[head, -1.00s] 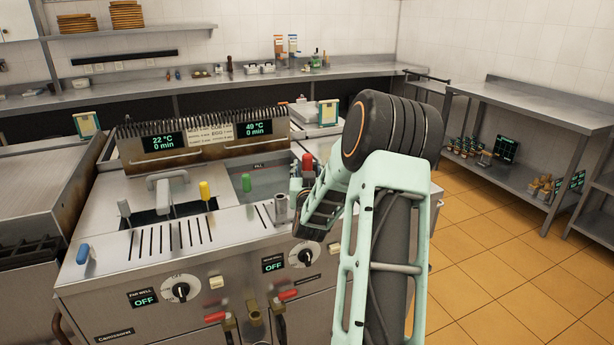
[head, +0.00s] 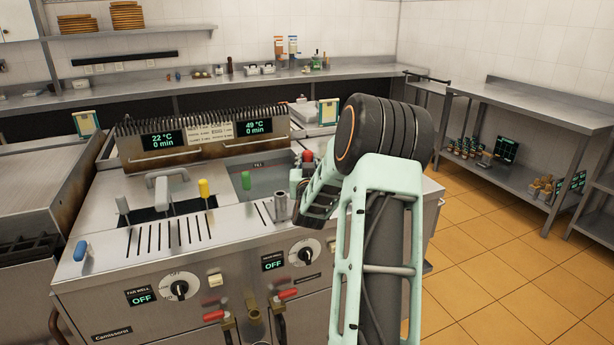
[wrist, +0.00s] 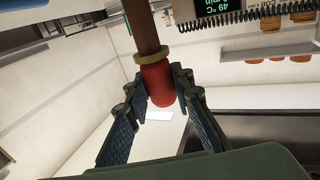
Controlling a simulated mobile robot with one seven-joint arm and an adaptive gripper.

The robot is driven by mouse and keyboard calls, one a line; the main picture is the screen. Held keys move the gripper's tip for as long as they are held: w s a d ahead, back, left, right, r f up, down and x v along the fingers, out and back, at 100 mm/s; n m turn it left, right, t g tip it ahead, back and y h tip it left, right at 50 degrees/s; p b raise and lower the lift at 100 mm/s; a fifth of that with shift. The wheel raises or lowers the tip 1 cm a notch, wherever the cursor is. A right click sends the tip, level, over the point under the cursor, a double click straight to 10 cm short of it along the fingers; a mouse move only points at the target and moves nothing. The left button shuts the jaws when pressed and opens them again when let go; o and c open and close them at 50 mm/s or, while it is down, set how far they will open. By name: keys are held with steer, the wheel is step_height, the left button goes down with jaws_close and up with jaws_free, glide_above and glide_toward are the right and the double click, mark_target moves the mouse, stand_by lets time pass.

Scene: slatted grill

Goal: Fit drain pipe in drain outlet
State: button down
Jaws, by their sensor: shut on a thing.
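My gripper (wrist: 160,90) is shut on a red grip (wrist: 157,80) in the wrist view. Above the grip are a brass-coloured collar (wrist: 151,55) and a brown rod or pipe (wrist: 140,24), which runs out of the picture at the top. I cannot tell whether this is the drain pipe. In the head view, a red piece (head: 308,157) shows just behind my forearm, which hides most of the fingers. A brass fitting (head: 253,311) on the cooker's front looks like a drain outlet. A short grey metal tube (head: 281,207) stands on the front ledge, close to my gripper.
The cooker's top has slots and yellow (head: 204,188), green (head: 246,181) and blue (head: 81,250) handles. Red-handled valves (head: 287,294) stick out at its front. A steel shelf table (head: 530,110) stands at the right. The tiled floor (head: 500,260) between is clear.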

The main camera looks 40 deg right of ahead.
steer(key=shift+r+p, duration=0.95)
steer(key=shift+r, duration=2.6)
